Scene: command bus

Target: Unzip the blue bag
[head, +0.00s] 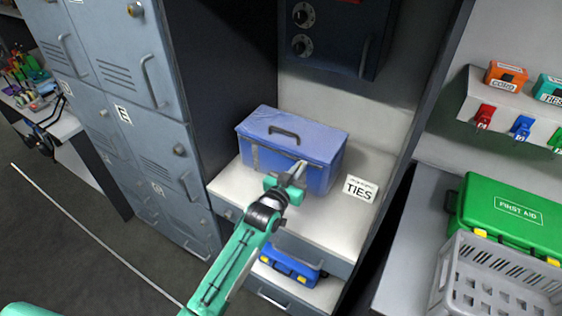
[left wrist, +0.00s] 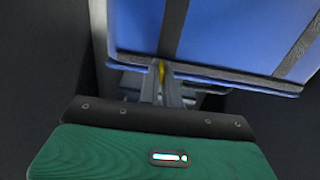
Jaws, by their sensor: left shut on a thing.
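The blue bag (head: 298,140) sits upright on a white shelf, with a dark handle on its top and grey straps down its front. My left gripper (head: 299,170) is at the front of the bag, a little right of its middle. In the left wrist view the bag (left wrist: 235,35) fills the top, and my left gripper (left wrist: 161,75) is shut on a small yellow piece at the bag's edge, probably the zipper pull. The fingers hide most of that piece. My right gripper is not in view.
Grey lockers (head: 150,130) are at the left. A blue case (head: 290,266) lies on a lower shelf. A green first aid box (head: 508,212) and a grey crate (head: 492,280) are at the right.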

